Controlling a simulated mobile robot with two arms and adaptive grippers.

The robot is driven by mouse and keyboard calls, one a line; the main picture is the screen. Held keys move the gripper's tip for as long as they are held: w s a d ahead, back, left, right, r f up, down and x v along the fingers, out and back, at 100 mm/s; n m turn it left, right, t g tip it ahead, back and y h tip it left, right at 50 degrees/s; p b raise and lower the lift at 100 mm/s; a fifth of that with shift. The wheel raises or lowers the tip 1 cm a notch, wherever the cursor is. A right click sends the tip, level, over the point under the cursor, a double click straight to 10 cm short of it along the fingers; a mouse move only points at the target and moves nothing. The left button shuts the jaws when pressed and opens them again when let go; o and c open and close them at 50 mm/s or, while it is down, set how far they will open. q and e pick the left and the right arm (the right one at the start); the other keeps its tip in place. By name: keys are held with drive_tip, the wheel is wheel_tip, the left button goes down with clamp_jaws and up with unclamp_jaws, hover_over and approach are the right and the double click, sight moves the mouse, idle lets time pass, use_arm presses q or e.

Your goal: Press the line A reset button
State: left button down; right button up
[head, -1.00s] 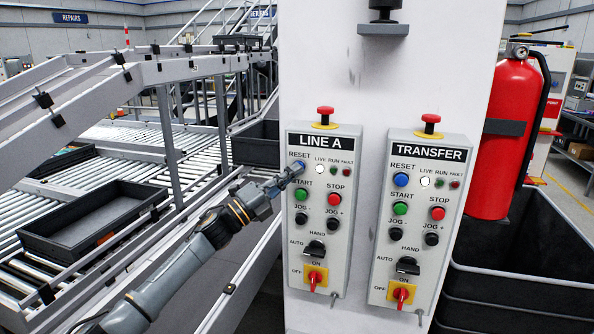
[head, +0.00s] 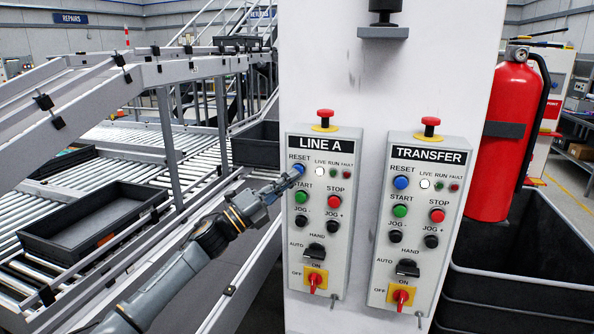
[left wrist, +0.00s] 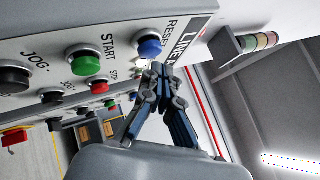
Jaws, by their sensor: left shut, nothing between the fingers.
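The blue line A reset button (head: 299,168) is at the upper left of the LINE A panel (head: 327,240), under the RESET label. It also shows in the left wrist view (left wrist: 149,44). My left gripper (head: 293,178) is shut and empty, its tips just below and left of the blue button in the head view. In the left wrist view the shut fingertips (left wrist: 158,70) appear just below the button, with a small gap in the picture. I cannot tell how far they are from the panel face. My right gripper is not in view.
The green start button (head: 301,197) sits below reset, and a red emergency stop (head: 325,115) tops the box. The TRANSFER panel (head: 418,260) with its own blue reset button (head: 401,183) is to the right. A roller conveyor with a black tray (head: 95,222) lies left.

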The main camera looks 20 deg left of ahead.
use_arm(q)
drive_tip(key=shift+s, duration=0.15)
drive_tip(key=s+p, duration=0.1)
drive_tip(key=s, duration=0.4)
idle(0.5)
idle(0.4)
